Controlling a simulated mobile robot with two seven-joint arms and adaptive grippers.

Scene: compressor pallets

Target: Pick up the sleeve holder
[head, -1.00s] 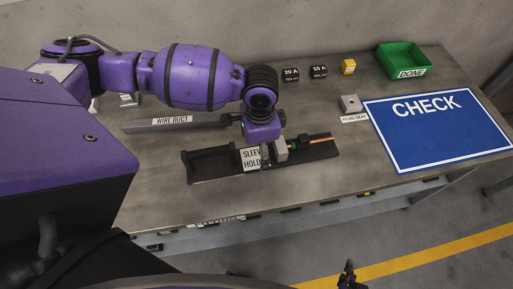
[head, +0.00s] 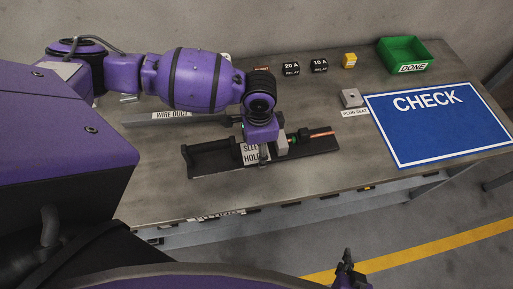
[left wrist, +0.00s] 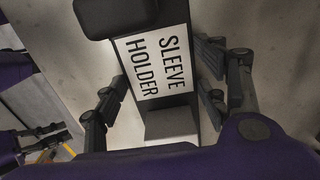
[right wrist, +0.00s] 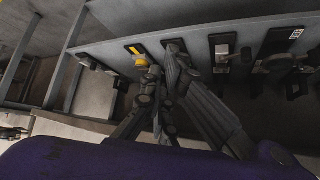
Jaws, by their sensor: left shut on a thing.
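The sleeve holder (head: 212,160) is a long dark tray with a white label, lying on the grey workbench. A grey block and a thin orange-tipped rod show at its right part. My left gripper (head: 262,150) is over its middle, pointing down, and partly hides the label. My right gripper (head: 347,268) is empty, low in front of the bench. Its fingers (right wrist: 162,82) are close together in the right wrist view.
The wire duct (head: 150,120) lies just behind the holder. A plug seat (head: 351,98) and the blue CHECK mat (head: 435,125) are at right. The front bench strip is mostly clear.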

